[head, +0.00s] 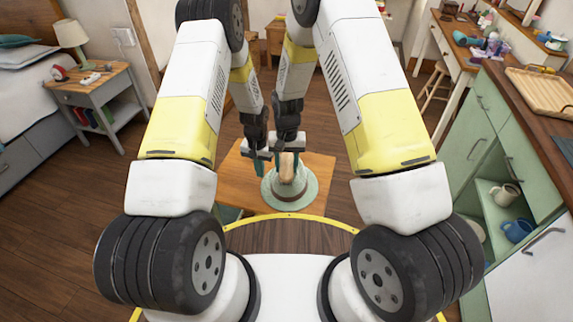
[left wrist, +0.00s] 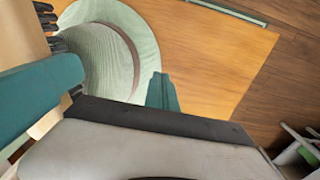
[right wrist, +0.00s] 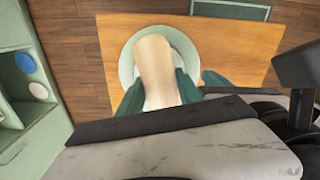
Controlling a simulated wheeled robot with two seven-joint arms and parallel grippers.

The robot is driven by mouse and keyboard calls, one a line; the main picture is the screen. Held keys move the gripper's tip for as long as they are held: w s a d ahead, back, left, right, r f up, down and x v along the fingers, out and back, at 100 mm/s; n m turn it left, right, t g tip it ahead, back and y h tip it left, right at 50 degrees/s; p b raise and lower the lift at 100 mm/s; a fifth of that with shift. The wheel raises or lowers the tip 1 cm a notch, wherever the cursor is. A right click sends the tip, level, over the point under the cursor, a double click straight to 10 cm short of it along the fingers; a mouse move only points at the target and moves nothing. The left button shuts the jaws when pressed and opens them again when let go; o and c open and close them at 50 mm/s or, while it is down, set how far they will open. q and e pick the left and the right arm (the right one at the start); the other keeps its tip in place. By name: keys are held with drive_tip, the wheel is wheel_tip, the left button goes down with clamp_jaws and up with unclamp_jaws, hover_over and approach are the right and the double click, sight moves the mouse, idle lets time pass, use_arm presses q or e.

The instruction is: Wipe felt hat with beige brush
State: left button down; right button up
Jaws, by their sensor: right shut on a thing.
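The pale green felt hat (head: 289,201) sits on the wooden table, brim down; its ribbed crown (left wrist: 107,62) and grey band show in the left wrist view. My right gripper (head: 290,150) is shut on the beige brush (right wrist: 155,70) and holds it over the hat. In the left wrist view, dark bristles lie against or very close to the crown's side; contact is hard to tell. My left gripper (left wrist: 115,95) is open and empty beside the hat, its teal fingers apart. Part of the hat is hidden under the brush and behind the fingers.
A grey nightstand (head: 95,85) stands at left by the bed. A green cabinet (head: 500,150) with mugs stands at right, a wooden tray (head: 541,88) on its top. My two grippers are close together.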

sight(289, 159)
drive_tip(key=shift+f, duration=0.95)
idle(0.4)
drive_tip(key=shift+w+d+r, duration=0.1)
drive_tip(key=shift+w+d, duration=0.1)
drive_tip(key=shift+w, duration=0.6)
drive_tip(key=shift+w+d, duration=0.2)
drive_tip(key=shift+w, duration=0.55)
drive_tip(key=shift+w+d, duration=0.3)
drive_tip(key=shift+w, duration=0.7)
drive_tip(key=shift+w+d, duration=0.25)
drive_tip(key=shift+w, duration=0.75)
drive_tip(key=shift+w+d, duration=0.3)
drive_tip(key=shift+w, duration=0.7)
drive_tip(key=shift+f, duration=0.2)
drive_tip(key=shift+s+a+r, duration=0.1)
drive_tip(key=shift+s+a, duration=0.2)
drive_tip(key=shift+s, duration=0.75)
drive_tip(key=shift+s+a+r, duration=0.1)
drive_tip(key=shift+s+a, duration=0.2)
drive_tip(key=shift+s, duration=0.7)
drive_tip(key=shift+s+a, duration=0.3)
drive_tip(key=shift+s, duration=0.75)
drive_tip(key=shift+s+a+f, duration=0.1)
drive_tip(key=shift+s+a, duration=0.1)
drive_tip(key=shift+s, duration=0.55)
drive_tip(key=shift+s+a+f, duration=0.1)
drive_tip(key=shift+s+a, duration=0.05)
drive_tip(key=shift+s, duration=0.6)
drive_tip(key=shift+r, duration=3.05)
